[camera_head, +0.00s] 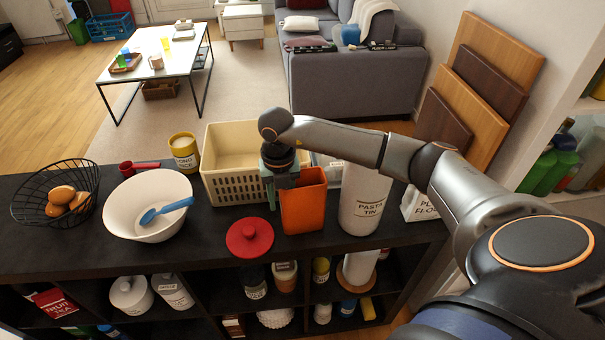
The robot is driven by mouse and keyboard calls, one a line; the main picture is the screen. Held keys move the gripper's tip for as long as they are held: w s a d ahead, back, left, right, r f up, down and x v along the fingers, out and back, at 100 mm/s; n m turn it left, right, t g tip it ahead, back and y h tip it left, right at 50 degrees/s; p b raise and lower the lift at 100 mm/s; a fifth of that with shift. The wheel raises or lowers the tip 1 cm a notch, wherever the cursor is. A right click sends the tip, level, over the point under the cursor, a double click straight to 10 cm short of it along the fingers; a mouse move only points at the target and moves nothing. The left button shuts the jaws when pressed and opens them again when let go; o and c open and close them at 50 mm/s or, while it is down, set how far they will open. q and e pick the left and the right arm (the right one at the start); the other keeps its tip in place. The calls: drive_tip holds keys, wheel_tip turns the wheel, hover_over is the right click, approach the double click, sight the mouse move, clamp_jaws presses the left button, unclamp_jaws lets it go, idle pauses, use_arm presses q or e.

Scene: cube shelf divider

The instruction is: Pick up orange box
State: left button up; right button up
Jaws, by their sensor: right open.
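The orange box (303,207) stands upright and open-topped on the dark shelf top, between the cream basket and the white pasta tin. My right gripper (271,200) points down at the box's left side. The arm reaches in from the right, above the tin and the box. The gripper is open. One finger shows just left of the box; the other is hard to make out, so I cannot tell whether it is inside the box or whether the gripper touches it. My left gripper is not in view.
A cream basket (214,188) stands close behind and left of the gripper. A red lid (250,237) lies just in front. The pasta tin (358,208) is close on the right. A white bowl (120,193) with a blue spoon (166,210) and a wire egg basket (30,207) stand further left.

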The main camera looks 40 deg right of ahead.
clamp_jaws()
idle(1.4)
